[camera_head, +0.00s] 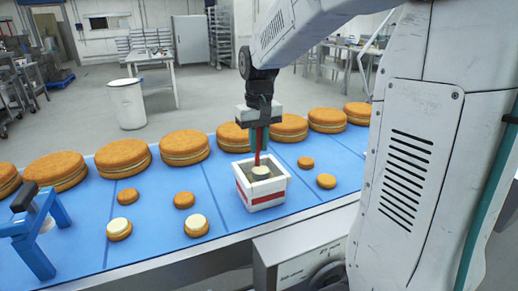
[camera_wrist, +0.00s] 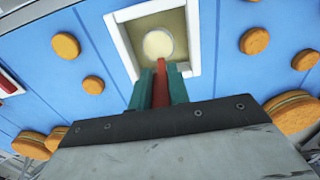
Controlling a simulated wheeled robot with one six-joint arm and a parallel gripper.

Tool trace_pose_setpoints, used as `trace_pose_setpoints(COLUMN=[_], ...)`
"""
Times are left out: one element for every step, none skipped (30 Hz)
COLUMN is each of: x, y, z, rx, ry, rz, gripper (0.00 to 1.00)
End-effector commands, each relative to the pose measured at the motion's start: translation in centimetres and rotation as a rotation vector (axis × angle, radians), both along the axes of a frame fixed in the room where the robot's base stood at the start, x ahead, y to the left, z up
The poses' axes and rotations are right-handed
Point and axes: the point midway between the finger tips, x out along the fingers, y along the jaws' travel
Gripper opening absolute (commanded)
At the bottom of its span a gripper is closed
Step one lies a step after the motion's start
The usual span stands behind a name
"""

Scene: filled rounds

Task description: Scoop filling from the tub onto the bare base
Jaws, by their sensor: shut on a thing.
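The white tub (camera_head: 262,198) with a red stripe stands on the blue belt and also shows in the wrist view (camera_wrist: 124,48). My gripper (camera_head: 259,142) is above it, its teal fingers shut on the red handle (camera_head: 257,158) of a scoop, upright in the head view. The handle's lower end reaches into the tub. A pale cream round (camera_head: 261,171) shows there; I cannot tell whether it lies in the scoop. The scoop's bowl is not distinct. A bare base (camera_head: 326,181) lies right of the tub. Two bases (camera_head: 119,229) (camera_head: 196,226) at left bear cream.
Small plain rounds (camera_head: 184,201) (camera_head: 127,197) (camera_head: 306,163) lie in a row behind the bases. Several large filled rounds (camera_head: 185,148) line the far side. A blue frame (camera_head: 36,232) stands at the left. Blue belt is clear between the rounds.

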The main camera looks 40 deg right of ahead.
Motion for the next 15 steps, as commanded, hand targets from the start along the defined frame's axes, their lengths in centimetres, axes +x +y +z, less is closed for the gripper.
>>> trace_pose_setpoints(x=[0.0,0.1,0.0,0.0,0.0,0.0,0.0,0.0,0.0,0.0,0.0,0.0,0.0,0.0,0.0], y=[0.0,0.0,0.0,0.0,0.0,0.0,0.0,0.0,0.0,0.0,0.0,0.0,0.0,0.0,0.0], z=[0.4,0.6,0.9,1.1,1.3,1.6,1.8,2.0,2.3,2.5,2.8,3.0,3.2,3.4,3.7], rx=[-0.001,-0.001,-0.001,0.000,0.000,-0.001,-0.001,-0.001,-0.001,-0.001,-0.001,-0.001,-0.001,0.000,0.000], ry=[-0.003,-0.003,-0.003,-0.002,-0.002,-0.003,-0.003,-0.003,-0.003,-0.003,-0.003,-0.003,-0.003,-0.002,-0.002], rz=[0.000,0.000,0.000,0.000,0.000,0.000,0.000,0.000,0.000,0.000,0.000,0.000,0.000,0.000,0.000], gripper=[0.00,0.00,0.00,0.00,0.00,0.00,0.00,0.00,0.00,0.00,0.00,0.00,0.00,0.00,0.00])
